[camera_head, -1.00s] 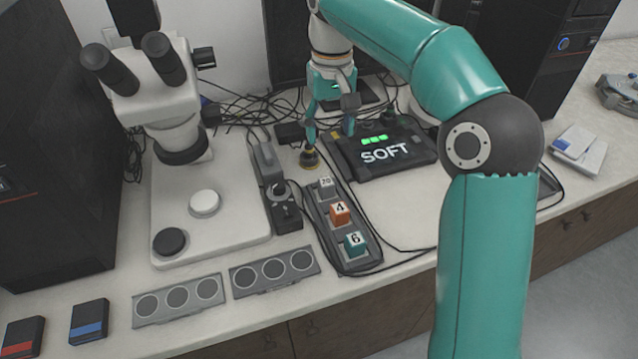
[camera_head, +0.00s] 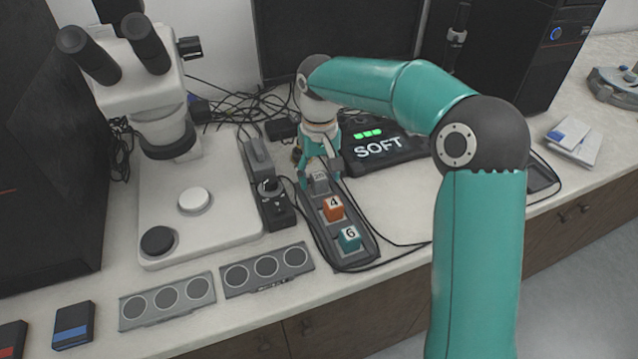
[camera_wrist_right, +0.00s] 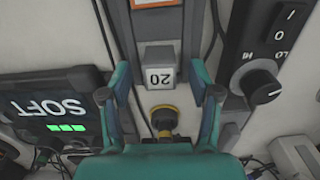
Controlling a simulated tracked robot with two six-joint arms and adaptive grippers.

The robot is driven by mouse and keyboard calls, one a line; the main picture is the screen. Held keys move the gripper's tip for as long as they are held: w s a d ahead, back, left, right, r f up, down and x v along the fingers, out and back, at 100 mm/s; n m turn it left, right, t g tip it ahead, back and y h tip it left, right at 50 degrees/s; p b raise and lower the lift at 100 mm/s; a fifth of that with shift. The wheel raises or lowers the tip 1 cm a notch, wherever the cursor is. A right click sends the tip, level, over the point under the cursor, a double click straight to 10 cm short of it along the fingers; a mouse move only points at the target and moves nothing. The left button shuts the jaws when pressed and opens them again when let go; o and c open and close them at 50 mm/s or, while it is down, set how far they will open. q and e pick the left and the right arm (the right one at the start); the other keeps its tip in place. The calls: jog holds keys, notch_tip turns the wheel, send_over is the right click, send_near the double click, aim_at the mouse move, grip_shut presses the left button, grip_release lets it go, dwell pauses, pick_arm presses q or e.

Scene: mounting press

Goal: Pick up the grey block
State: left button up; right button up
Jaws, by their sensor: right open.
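The grey block (camera_wrist_right: 160,76) bears the number 20 and sits at the far end of the long grey tray (camera_head: 316,233). In the head view the block (camera_head: 319,180) is partly hidden by my right gripper (camera_head: 319,184), which reaches down over it from above. In the right wrist view my right gripper (camera_wrist_right: 159,97) is open, with one finger on each side and the block between and just beyond the fingertips. I see a gap between the block and each finger. My left gripper does not show.
An orange block (camera_head: 333,208) marked 4 and a teal block (camera_head: 348,238) marked 6 sit nearer in the tray. A black control box (camera_head: 274,205) stands left of it, beside a microscope (camera_head: 165,130). The SOFT panel (camera_head: 385,148) is at the right. Loose cables lie behind.

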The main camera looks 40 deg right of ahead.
jog(key=shift+f, duration=0.5)
grip_shut()
jog(key=shift+r, duration=0.1)
